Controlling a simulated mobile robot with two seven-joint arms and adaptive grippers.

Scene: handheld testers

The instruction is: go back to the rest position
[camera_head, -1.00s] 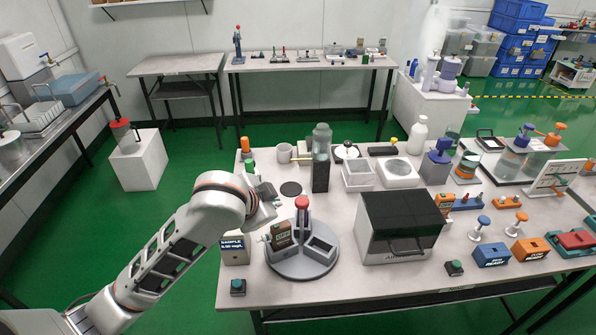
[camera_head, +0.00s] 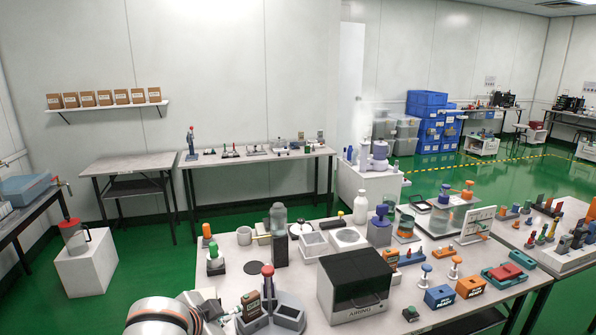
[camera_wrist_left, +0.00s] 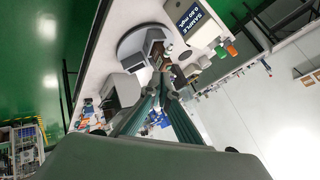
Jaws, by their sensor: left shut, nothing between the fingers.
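My left arm enters at the bottom left of the head view, and its gripper (camera_head: 212,308) is at the left front edge of the workbench, partly cut off by the frame. In the left wrist view the two gripper fingers (camera_wrist_left: 165,88) come together at the tips with nothing between them. Beyond the tips is the round grey turntable (camera_wrist_left: 140,38) with its upright dividers. The sample display box (camera_wrist_left: 192,22) is near the top of that view. My right gripper is in neither view.
The workbench (camera_head: 235,262) is crowded. A black-topped box (camera_head: 355,282), the turntable carrier (camera_head: 275,322) and blue and orange testers (camera_head: 440,297) stand near its front. A white pedestal (camera_head: 87,265) stands on the green floor (camera_head: 130,225) to the left. Open floor lies between the benches.

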